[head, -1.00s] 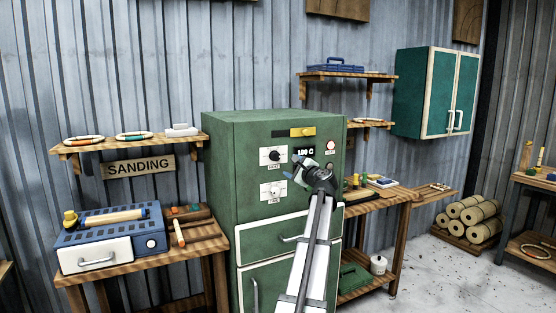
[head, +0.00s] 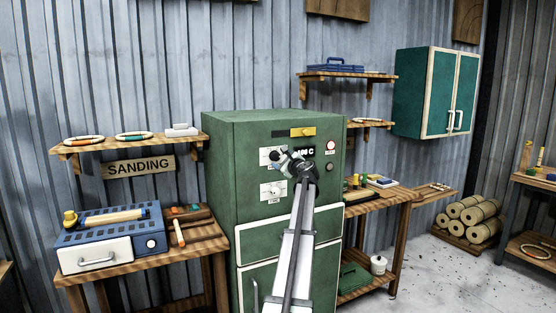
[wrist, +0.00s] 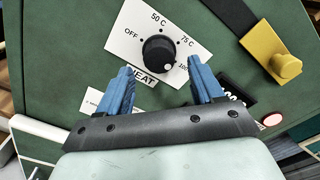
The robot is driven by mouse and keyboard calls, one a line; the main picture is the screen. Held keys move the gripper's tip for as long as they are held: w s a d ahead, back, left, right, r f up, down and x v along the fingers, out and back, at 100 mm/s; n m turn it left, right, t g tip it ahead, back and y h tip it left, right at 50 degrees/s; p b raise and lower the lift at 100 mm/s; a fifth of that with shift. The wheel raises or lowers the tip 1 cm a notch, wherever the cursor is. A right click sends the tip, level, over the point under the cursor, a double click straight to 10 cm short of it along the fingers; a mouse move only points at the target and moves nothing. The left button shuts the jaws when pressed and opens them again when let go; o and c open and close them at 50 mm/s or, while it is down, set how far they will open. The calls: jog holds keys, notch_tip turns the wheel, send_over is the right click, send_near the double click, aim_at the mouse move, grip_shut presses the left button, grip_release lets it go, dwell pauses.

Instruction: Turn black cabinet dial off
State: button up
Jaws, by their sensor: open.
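The black dial (wrist: 158,52) sits on a white plate on the front of the green cabinet (head: 230,180). The plate reads OFF, 50 C, 75 C and 100 C, with HEAT below. The dial's white mark is at its lower right, toward 100 C. My gripper (wrist: 160,68) is open, with one blue finger to the left of the dial and one to the right in the wrist view. The fingers appear apart from the dial. In the head view my gripper (head: 281,158) mostly covers the dial.
A yellow handle (head: 302,132) is above, and a temperature display (head: 307,151) and red button (head: 331,145) are to the right. Cabinet doors with handles are lower down.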

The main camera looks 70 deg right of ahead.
aim_at(278, 157)
jog(key=shift+x, duration=1.75)
jog(key=c, duration=1.1)
